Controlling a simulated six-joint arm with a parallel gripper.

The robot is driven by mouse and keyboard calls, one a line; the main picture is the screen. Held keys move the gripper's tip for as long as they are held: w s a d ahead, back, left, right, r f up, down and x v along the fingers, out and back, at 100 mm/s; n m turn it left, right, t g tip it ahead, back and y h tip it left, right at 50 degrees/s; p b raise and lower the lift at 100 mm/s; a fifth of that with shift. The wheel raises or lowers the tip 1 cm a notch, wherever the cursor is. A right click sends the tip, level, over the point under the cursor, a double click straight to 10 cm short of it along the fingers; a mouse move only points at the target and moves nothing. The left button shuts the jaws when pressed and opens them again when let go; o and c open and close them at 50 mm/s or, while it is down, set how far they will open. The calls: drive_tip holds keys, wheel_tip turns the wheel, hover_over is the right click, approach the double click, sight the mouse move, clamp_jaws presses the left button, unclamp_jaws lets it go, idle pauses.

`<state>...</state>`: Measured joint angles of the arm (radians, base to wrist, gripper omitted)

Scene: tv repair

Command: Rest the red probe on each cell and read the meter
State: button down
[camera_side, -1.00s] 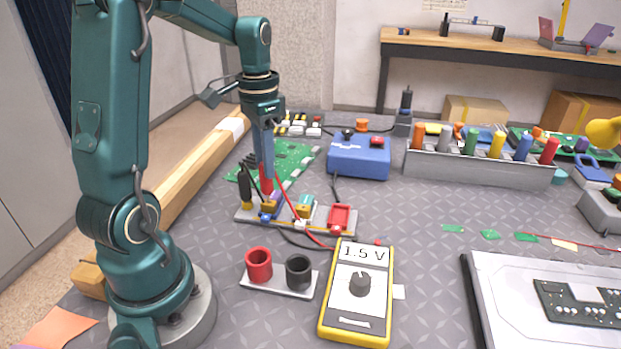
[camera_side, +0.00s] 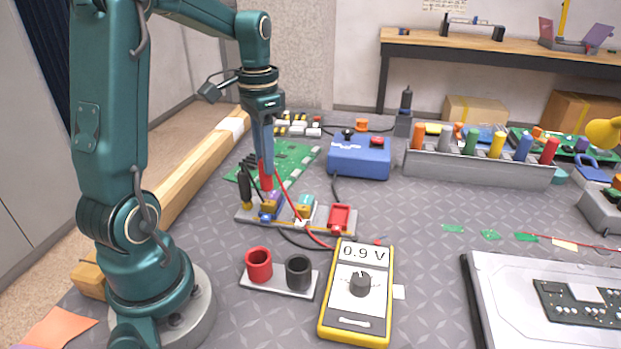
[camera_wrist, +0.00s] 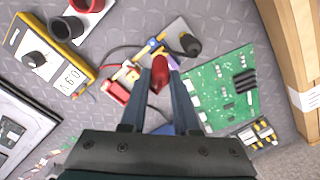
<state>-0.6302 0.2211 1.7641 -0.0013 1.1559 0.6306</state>
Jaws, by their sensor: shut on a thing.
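My gripper (camera_side: 264,160) points down, shut on the red probe (camera_side: 266,183). The probe is upright over the left part of the grey cell board (camera_side: 318,224), at the purple-topped cell (camera_side: 273,198); I cannot tell whether its tip touches. A teal-topped cell (camera_side: 306,201) and a red holder (camera_side: 340,215) sit to its right. The black probe (camera_side: 245,187) stands at the board's left end. The yellow meter (camera_side: 328,325) reads 0.9 V. In the wrist view, the red probe (camera_wrist: 159,74) is between my fingers (camera_wrist: 159,68), hiding part of the board.
A stand with red and black cups (camera_side: 278,284) is left of the meter. A green circuit board (camera_side: 290,155) and a blue box (camera_side: 359,158) lie behind the cell board. A rack of coloured tools (camera_side: 480,170) stands at back right.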

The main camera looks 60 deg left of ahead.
drive_tip(key=shift+r, duration=2.5)
